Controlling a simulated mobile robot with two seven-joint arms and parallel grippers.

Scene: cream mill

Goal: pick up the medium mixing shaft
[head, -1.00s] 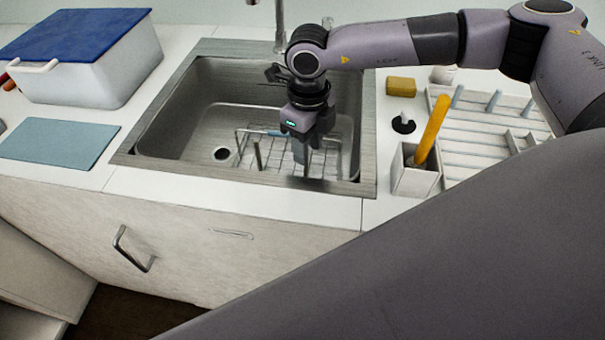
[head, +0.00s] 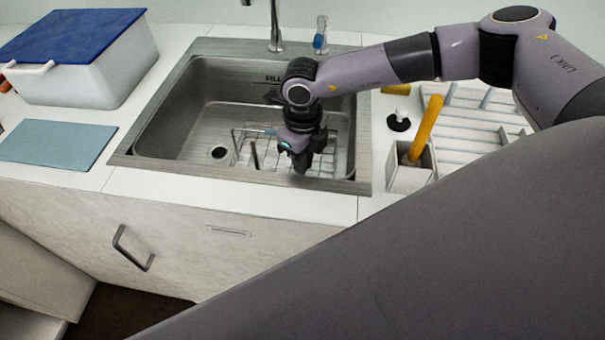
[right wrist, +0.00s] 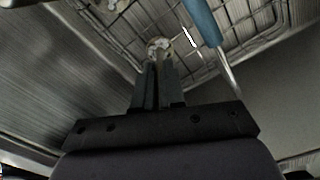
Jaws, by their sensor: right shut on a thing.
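My right gripper (head: 300,169) reaches down into the sink, over the right part of the wire rack. In the right wrist view its two fingers (right wrist: 158,82) are close together, shut on a small pale, round-ended piece (right wrist: 160,46), which I take to be the medium mixing shaft seen nearly end-on. Its length is hidden by the fingers, so I cannot tell whether it is clear of the rack. Another thin dark shaft (head: 254,155) stands upright in the rack, left of the gripper. My left gripper is out of view.
The wire rack (head: 240,134) sits in the steel sink (head: 180,130). A blue-handled tool (right wrist: 203,22) lies close to the gripper. A holder (head: 408,178) with a yellow handle (head: 427,128) and a drying rack (head: 465,125) stand to the right.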

